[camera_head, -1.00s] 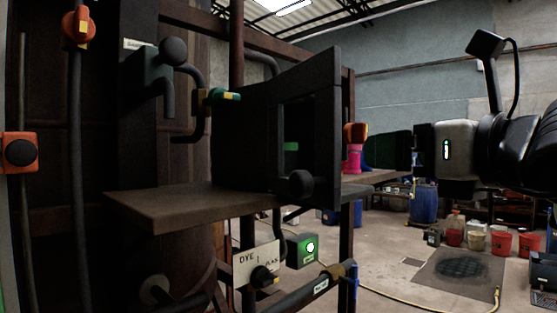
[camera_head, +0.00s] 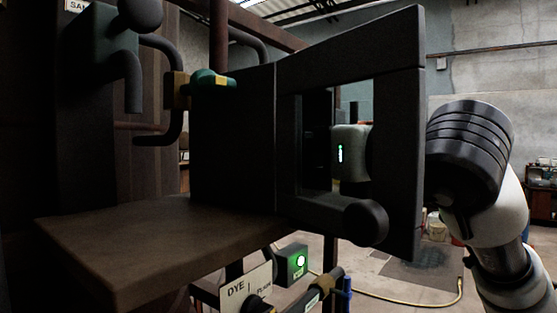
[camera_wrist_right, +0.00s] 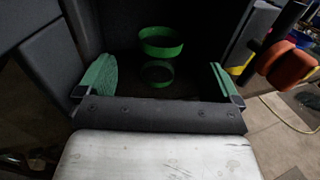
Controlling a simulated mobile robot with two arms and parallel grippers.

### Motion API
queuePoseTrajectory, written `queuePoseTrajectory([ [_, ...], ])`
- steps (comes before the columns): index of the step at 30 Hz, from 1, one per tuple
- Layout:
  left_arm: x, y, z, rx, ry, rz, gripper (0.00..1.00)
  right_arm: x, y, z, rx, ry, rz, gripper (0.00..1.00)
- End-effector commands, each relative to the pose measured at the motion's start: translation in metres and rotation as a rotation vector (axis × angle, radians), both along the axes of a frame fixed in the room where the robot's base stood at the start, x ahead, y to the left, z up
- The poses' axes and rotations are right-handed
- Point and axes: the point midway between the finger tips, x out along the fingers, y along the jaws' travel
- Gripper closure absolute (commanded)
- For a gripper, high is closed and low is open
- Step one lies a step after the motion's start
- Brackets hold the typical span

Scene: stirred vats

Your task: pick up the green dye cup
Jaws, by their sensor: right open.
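A green cup (camera_wrist_right: 161,43) stands inside a dark recess in the right wrist view. A smaller green ring (camera_wrist_right: 157,73) shows just below it; I cannot tell whether it is part of the cup. My right gripper (camera_wrist_right: 164,80) is open, with its green-padded fingers wide apart. The cup lies ahead, between the lines of the fingers and apart from them. In the head view the cup and the fingers are hidden behind the dark cabinet (camera_head: 233,140) and its open, windowed door (camera_head: 400,130). My left gripper is not in view.
The open door with its round knob (camera_head: 365,222) stands close beside my right arm. A brown shelf (camera_head: 160,245) juts out below the cabinet. In the wrist view, an orange-red object (camera_wrist_right: 287,63) and a yellow one (camera_wrist_right: 241,64) are at the right.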

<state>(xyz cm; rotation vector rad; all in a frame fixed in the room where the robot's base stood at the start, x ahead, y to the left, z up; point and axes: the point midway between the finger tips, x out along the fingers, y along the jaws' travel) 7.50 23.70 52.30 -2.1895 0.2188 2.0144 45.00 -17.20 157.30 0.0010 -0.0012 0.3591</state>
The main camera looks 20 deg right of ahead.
Motion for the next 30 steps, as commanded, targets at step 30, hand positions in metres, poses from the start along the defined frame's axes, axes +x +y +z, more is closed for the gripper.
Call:
queuePoseTrajectory([
  [30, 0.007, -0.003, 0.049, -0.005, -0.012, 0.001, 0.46, 0.067, 0.023, 0.002, -0.001, 0.000, 0.000, 0.19],
])
